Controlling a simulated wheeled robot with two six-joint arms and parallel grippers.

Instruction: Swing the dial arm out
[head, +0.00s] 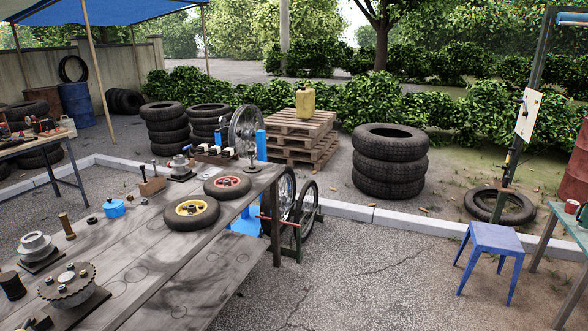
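No dial arm can be made out for certain in the head view. A small upright rod on a round base (252,162) stands near the far right end of the long wooden workbench (150,268); it is too small to tell whether it carries a dial. Behind it is a spoked wheel (243,126) beside blue upright parts (261,145). Below the bench end is a dark frame with wheels (306,213) and blue parts (245,222), partly hidden by the bench. Neither of my grippers is in view.
On the bench lie a yellow-hubbed wheel (191,209), a red-hubbed wheel (227,184) and a toothed disc (67,283). Stacked tyres (390,165), pallets (300,135), a blue stool (490,240) and a green table (572,222) stand around.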

